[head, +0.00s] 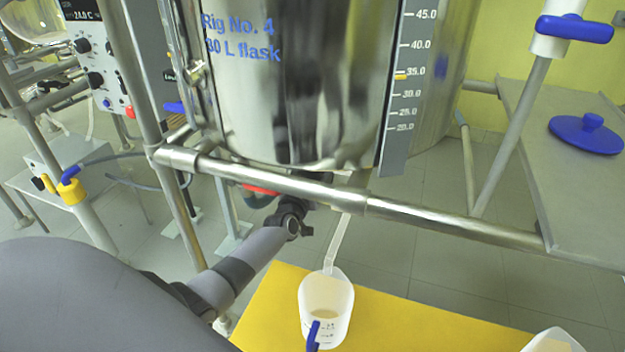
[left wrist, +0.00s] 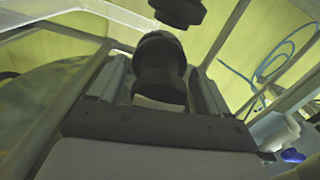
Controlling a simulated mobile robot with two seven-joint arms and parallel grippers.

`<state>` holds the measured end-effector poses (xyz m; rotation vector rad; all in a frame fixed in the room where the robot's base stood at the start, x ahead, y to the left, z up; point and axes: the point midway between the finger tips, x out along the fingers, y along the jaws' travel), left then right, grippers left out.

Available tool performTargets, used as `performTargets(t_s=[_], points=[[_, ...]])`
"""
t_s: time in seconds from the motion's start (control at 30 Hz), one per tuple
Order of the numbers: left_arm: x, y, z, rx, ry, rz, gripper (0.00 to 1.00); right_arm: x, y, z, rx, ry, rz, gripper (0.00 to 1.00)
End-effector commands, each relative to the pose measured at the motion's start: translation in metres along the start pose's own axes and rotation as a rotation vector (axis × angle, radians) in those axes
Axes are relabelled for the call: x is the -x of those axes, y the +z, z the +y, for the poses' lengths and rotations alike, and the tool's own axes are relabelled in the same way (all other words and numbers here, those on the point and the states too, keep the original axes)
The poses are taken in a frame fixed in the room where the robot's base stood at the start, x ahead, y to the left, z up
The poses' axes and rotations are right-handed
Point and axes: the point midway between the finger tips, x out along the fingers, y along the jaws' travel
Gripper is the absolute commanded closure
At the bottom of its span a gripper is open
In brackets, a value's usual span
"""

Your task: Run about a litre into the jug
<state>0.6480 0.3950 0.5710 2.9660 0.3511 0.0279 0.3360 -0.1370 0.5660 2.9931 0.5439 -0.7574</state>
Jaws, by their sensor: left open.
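The steel vessel (head: 290,90) marked "Rig No. 4" fills the top middle of the head view. Its side scale (head: 412,75) has a yellow pointer near 35. A translucent tube (head: 338,240) hangs from below the vessel to the mouth of the white jug (head: 343,300). The jug, with a blue handle, stands upright; a pale beige surface shows low inside. My left gripper (head: 291,213) is under the vessel, near a red part (head: 262,189). In the left wrist view its open fingers (left wrist: 158,85) stand either side of a black knob (left wrist: 160,55). Contact is unclear. My right gripper is out of view.
The jug stands on a yellow platform (head: 390,330). A steel frame rail (head: 450,220) crosses above my left gripper and the tube. Another white container (head: 553,342) shows at bottom right. A grey bench (head: 570,190) with a blue lid (head: 586,137) is at right.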

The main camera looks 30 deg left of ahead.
Motion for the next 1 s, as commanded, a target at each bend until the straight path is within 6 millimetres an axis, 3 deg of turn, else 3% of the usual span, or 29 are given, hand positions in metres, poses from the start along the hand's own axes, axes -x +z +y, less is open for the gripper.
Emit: performTargets(t_s=[0.37,0.53,1.0], points=[[-0.0037,-0.0004,-0.0002,0.000,0.000,0.000,0.22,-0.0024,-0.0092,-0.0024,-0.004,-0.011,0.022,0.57],[-0.0035,-0.0002,-0.0002,0.000,0.000,0.000,0.76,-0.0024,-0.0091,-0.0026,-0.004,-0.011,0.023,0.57],[-0.0030,0.0014,0.0003,0.096,-0.001,-0.001,0.76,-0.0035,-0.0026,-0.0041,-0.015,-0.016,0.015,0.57]])
